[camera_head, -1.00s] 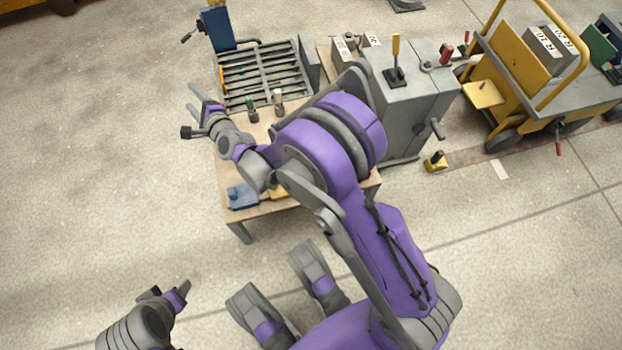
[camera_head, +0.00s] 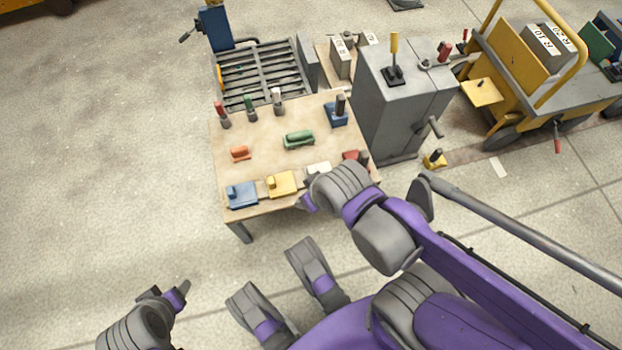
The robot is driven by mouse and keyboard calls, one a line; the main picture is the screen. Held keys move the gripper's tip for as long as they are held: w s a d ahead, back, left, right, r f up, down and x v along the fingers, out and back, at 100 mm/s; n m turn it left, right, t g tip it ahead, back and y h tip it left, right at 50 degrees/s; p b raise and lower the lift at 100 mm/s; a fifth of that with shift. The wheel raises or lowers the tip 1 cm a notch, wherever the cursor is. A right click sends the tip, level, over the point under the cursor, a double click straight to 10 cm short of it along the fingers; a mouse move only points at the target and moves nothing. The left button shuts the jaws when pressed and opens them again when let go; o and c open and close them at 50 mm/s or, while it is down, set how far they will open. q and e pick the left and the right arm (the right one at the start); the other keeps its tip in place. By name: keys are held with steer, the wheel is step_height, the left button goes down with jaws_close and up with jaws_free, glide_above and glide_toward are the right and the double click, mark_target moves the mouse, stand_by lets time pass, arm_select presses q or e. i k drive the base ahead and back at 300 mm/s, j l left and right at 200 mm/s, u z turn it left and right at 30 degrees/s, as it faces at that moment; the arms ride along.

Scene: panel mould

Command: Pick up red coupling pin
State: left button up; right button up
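A red-topped pin (camera_head: 221,113), which fits the red coupling pin, stands upright near the back left corner of the wooden work table (camera_head: 260,150). A green-topped pin (camera_head: 250,108) and a white-topped pin (camera_head: 277,101) stand to its right. No gripper is near the red pin.
On the table are an orange piece (camera_head: 240,153), a green piece (camera_head: 299,139), a blue block (camera_head: 242,196), a yellow block (camera_head: 281,184) and a dark pin at a blue holder (camera_head: 336,117). A grey cabinet (camera_head: 400,110) stands right. A slatted rack (camera_head: 262,72) stands behind.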

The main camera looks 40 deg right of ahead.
mark_target(220, 109)
steer(key=j+z, duration=0.15)
steer(key=j, duration=1.05)
steer(key=i+j+z, duration=0.15)
steer(key=i+j, duration=0.25)
steer(key=i+j+z, duration=0.15)
steer(key=i+j, duration=0.2)
steer(key=j, duration=0.15)
steer(key=i+l, duration=0.1)
steer(key=i, duration=0.4)
steer(key=z, duration=0.05)
